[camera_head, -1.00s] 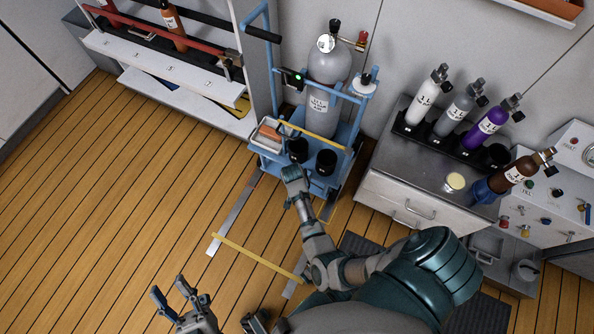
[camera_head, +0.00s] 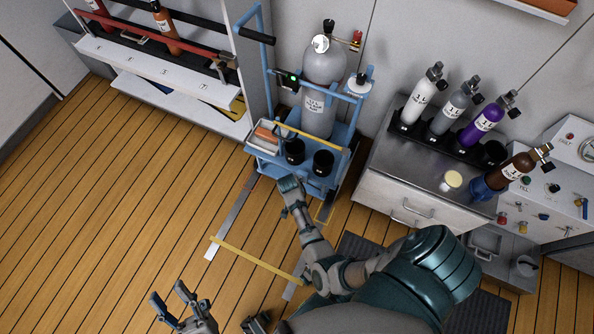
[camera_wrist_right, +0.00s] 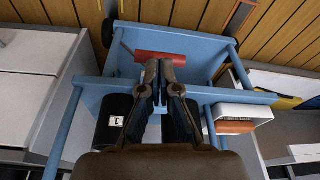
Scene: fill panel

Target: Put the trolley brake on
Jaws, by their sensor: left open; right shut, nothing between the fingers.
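The blue trolley (camera_head: 318,182) stands against the wall and carries a large grey cylinder (camera_head: 318,110). In the right wrist view, its blue base (camera_wrist_right: 190,40) has a red bar (camera_wrist_right: 150,56) across it, which may be the brake pedal. My right gripper (camera_head: 290,184) is shut and empty, low at the trolley's front edge. In the right wrist view its fingertips (camera_wrist_right: 159,66) overlap the red bar; I cannot tell whether they touch it. The red bar is not visible in the head view. My left gripper (camera_head: 170,300) is open and empty above the floor at lower left.
A steel cabinet (camera_head: 385,188) with several small bottles stands right of the trolley. A white rack (camera_head: 165,68) with red rails is to the left. A yellow floor line (camera_head: 250,258) lies in front. The wooden floor at left is clear.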

